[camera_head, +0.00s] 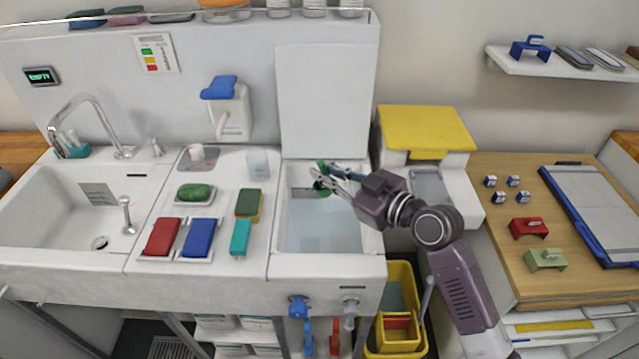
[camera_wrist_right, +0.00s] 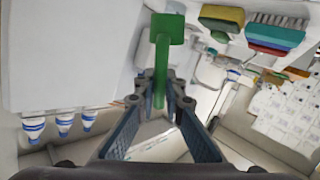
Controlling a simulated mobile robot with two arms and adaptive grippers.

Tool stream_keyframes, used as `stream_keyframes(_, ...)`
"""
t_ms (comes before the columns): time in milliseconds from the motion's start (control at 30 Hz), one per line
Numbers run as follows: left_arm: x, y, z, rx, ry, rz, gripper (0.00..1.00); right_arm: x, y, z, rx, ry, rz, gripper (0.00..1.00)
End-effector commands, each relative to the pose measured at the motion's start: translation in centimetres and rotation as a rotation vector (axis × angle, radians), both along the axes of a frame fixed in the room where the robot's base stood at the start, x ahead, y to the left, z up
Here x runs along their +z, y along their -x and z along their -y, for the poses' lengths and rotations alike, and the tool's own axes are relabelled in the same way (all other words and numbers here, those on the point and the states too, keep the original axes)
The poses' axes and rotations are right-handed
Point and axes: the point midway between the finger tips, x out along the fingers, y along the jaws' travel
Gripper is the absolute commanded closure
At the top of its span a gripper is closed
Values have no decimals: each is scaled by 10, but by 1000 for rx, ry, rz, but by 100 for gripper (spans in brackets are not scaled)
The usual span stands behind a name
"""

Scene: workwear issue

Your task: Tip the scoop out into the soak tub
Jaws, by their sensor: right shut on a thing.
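The soak tub (camera_head: 372,240) is the basin at the right of the sink unit, with clear water in it and a white panel standing behind it. My right gripper (camera_head: 322,178) reaches in from the right, over the rear part of the tub. It is shut on the green scoop (camera_head: 323,188), which is mostly hidden by the fingers in the head view. In the right wrist view the scoop (camera_wrist_right: 166,28) shows its square end beyond the fingertips, its handle between the fingers. I cannot see whether the scoop holds anything. My left gripper is not in view.
A sink (camera_head: 50,215) with a tap is at the left. The drainboard between holds a red block (camera_head: 163,237), a blue block (camera_head: 198,238), a green soap (camera_head: 195,191) and a clear cup (camera_head: 258,163). A yellow-lidded box (camera_head: 428,128) stands right of the tub.

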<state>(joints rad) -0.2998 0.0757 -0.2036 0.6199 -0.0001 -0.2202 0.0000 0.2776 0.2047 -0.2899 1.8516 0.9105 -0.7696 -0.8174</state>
Motion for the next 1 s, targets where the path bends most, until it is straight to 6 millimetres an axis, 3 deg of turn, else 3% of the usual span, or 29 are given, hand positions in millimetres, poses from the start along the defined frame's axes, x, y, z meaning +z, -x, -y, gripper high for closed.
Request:
stream_keyframes(33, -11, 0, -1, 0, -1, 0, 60, -5, -1, 2, -1, -22, -4, 100)
stream_keyframes(500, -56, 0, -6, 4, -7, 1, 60, -5, -4, 18, 1, -228, -54, 100)
stream_keyframes(1000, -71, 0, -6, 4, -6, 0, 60, 0, -6, 24, 1, -319, -76, 100)
